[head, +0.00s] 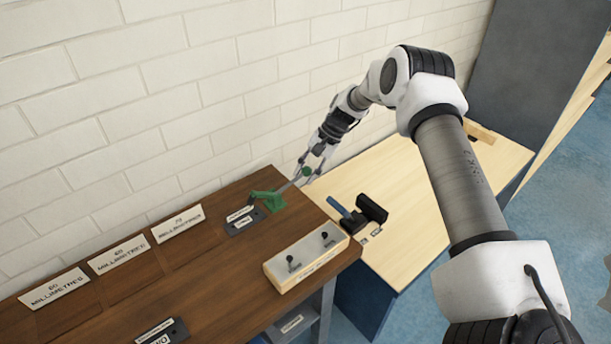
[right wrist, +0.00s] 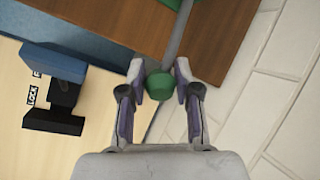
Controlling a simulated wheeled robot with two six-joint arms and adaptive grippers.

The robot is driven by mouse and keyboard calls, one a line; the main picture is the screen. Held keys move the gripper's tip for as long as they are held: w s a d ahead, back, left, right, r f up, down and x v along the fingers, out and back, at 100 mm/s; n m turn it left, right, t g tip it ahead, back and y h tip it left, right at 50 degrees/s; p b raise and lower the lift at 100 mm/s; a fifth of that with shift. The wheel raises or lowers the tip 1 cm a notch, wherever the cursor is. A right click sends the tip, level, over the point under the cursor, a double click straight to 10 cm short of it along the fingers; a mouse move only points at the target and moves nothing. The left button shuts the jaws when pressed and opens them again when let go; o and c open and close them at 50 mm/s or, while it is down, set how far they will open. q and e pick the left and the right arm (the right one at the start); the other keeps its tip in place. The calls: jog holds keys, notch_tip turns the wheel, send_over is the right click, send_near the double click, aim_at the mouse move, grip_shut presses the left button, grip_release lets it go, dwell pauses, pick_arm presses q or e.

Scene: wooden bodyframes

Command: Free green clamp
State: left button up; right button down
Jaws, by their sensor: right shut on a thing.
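The green clamp (head: 272,202) stands at the right rear end of the brown wooden bench, beside a dark labelled plate. Its grey lever (head: 288,186) slants up to the right and ends in a green knob (right wrist: 160,87). My right gripper (head: 307,173) is shut on this lever end, just past the bench's right edge. In the right wrist view its fingers (right wrist: 160,76) sit on both sides of the lever and knob. Only a bit of the clamp's green body shows at the top there. My left gripper is not in view.
A black clamp with a blue handle (head: 343,211) sits on the lower pale table (head: 415,185). A pale block with two black knobs (head: 278,276) stands at the brown bench's (head: 215,265) right end. White millimetre signs (head: 180,223) line the back near the brick wall.

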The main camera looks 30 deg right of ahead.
jog(key=shift+d+f+b, duration=0.15)
jog(key=shift+f+b, duration=0.35)
jog(key=shift+f, duration=0.4)
jog(key=c, duration=0.8)
grip_release()
jog(key=shift+d+f, duration=0.1)
jog(key=shift+d, duration=0.05)
jog(key=v, duration=1.2)
